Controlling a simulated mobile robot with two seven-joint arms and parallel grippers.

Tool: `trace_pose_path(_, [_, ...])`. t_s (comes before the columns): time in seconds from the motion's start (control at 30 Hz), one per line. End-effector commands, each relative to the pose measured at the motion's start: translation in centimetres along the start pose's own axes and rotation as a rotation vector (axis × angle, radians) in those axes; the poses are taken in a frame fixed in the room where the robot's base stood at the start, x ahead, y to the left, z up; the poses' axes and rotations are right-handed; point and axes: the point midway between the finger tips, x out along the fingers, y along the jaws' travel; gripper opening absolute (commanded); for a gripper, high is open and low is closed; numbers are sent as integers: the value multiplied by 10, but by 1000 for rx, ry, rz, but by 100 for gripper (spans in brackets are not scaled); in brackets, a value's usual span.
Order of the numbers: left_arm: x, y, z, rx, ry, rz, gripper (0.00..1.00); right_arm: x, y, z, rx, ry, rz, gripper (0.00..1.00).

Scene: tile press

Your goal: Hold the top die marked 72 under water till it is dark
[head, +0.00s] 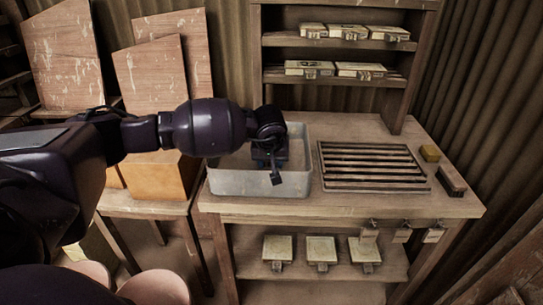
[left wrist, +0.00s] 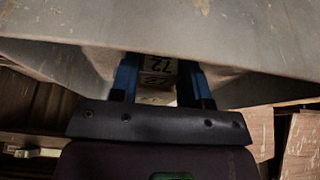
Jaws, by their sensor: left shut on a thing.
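My left gripper (head: 274,172) reaches down into the grey metal tub (head: 246,185) on the bench. In the left wrist view my left gripper (left wrist: 160,85) has its blue fingers shut on the pale top die marked 72 (left wrist: 158,64), whose number shows upside down. The die is between the fingers, with the tub wall (left wrist: 170,30) close by. In the head view the die is hidden behind the gripper and wrist. I cannot tell the water level, how far the die is under, or whether it has darkened. My right gripper is not in view.
A slatted rack (head: 370,187) lies right of the tub. A yellow block (head: 430,153) and a brush-like block (head: 451,180) lie at the bench's right end. Several pale dies sit on the upper shelves (head: 335,80) and the lower shelf (head: 300,290). Tags hang at the front edge.

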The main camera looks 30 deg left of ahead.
Motion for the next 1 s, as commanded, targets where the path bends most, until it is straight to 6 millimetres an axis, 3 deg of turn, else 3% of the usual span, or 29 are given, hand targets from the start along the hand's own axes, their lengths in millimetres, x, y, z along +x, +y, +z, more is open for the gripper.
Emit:
trace_pose_path(0.3, [-22,0,-11,-1,9,3,5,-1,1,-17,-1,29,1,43])
trace_pose_path(1.0, [-61,0,-27,-2,8,3,5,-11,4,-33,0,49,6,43])
